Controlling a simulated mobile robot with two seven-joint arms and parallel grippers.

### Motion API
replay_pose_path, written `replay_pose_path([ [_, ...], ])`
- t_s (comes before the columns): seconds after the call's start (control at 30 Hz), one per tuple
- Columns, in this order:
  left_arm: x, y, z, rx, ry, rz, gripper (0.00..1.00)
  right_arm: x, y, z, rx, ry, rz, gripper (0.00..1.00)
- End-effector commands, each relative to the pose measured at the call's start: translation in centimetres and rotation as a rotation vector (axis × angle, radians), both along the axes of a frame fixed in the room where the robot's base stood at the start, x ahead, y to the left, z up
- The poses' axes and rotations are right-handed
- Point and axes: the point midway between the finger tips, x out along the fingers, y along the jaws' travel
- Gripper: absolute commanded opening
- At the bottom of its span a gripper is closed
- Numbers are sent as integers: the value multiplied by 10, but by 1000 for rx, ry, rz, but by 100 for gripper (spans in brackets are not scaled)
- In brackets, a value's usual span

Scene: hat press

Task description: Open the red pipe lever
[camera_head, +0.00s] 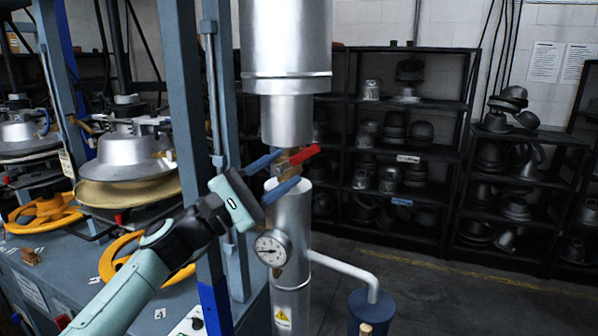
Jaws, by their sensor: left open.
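The red pipe lever (304,154) sits on a brass valve fitting in the vertical silver pipe, and its red end points up to the right. My left gripper (290,168) reaches in from the lower left with its two blue fingers apart. The upper fingertip is close to the lever's left end, and the lower finger lies below it, in front of the pipe. The fingers partly hide the valve body, and I cannot tell whether they touch the lever. My right gripper is not in view.
A pressure gauge (271,248) sits on the lower pipe (292,215), just below my gripper. A wide silver cylinder (287,40) is above. Blue-grey press posts (184,90) and yellow handwheels (45,212) stand at left.

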Motion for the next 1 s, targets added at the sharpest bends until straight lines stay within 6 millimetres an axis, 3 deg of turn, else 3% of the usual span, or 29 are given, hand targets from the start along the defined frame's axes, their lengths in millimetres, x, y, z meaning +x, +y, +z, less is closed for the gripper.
replay_pose_path([
  [0.1,-14,23,-18,3,1,6,45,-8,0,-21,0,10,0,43],
  [0.3,-30,48,-29,1,1,4,45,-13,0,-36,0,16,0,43],
  [0.77,-37,59,-32,0,0,0,45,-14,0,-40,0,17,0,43],
  [0.9,-33,52,-37,-7,44,3,0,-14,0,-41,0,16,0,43],
  [1.0,-19,33,-54,-35,176,18,0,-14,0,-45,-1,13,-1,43],
])
